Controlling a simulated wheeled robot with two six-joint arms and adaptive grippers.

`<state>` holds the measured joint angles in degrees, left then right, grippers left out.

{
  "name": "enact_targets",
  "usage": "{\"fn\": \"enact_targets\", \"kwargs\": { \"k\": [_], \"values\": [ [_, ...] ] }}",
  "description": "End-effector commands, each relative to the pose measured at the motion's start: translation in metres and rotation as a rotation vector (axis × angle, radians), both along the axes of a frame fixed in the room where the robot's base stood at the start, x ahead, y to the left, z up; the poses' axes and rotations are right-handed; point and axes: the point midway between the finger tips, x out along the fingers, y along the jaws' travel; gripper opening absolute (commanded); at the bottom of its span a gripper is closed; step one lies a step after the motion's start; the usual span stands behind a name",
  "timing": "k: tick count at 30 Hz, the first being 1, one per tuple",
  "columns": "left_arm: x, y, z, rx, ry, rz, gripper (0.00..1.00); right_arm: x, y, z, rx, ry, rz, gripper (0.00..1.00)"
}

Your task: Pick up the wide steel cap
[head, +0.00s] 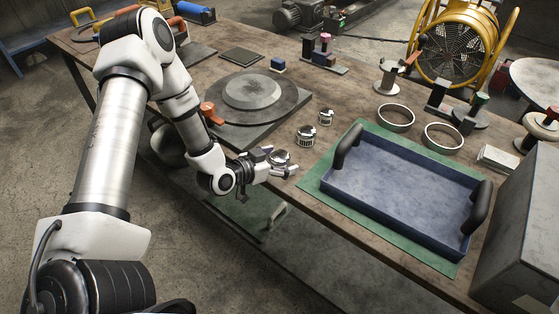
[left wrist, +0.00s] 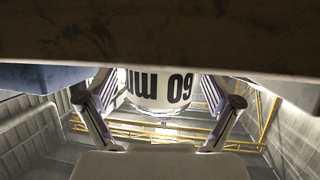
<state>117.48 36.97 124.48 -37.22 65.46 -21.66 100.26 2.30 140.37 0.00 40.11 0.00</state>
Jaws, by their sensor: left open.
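The wide steel cap (head: 279,156) stands near the front edge of the table, at the near end of a row with two smaller caps (head: 306,136), (head: 325,116). In the left wrist view the cap (left wrist: 160,88) bears dark lettering reading "60 mm", seen upside down. My left gripper (head: 283,166) is open, with its fingers around the cap at table height. In the left wrist view the fingers (left wrist: 160,100) stand on either side of the cap; whether they touch it I cannot tell. My right gripper is not in view.
A blue tray (head: 350,188) with dark handles lies on a green mat (head: 310,183) to the right. A round polishing plate (head: 252,92) on a dark base is behind. Two steel rings (head: 397,117), (head: 443,136) lie beyond the tray. A grey box (head: 525,235) stands at the right.

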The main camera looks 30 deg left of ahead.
Motion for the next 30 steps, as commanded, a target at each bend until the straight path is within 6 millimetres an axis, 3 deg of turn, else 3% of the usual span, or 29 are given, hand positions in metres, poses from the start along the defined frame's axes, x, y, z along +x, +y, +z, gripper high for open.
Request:
{"fn": "enact_targets", "kwargs": {
  "k": [2,6,8,9,20,23,30],
  "values": [
    [0.000,0.000,0.000,0.000,0.000,0.000,0.90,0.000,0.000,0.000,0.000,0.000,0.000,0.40],
    [0.000,0.000,0.000,0.000,0.001,0.000,0.41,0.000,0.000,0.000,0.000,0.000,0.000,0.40],
    [0.000,0.000,0.000,0.000,0.001,0.000,0.20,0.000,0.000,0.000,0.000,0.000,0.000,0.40],
    [-0.001,0.000,0.000,0.000,0.001,0.000,0.14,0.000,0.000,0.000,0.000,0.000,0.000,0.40],
    [0.000,0.000,0.005,0.000,0.001,0.001,0.14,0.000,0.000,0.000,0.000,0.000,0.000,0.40],
    [0.000,0.001,0.018,-0.002,-0.001,0.003,0.14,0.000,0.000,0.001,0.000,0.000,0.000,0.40],
    [0.000,0.001,0.077,-0.004,-0.005,0.002,0.14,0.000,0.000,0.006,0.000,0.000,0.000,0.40]
  ]
}}
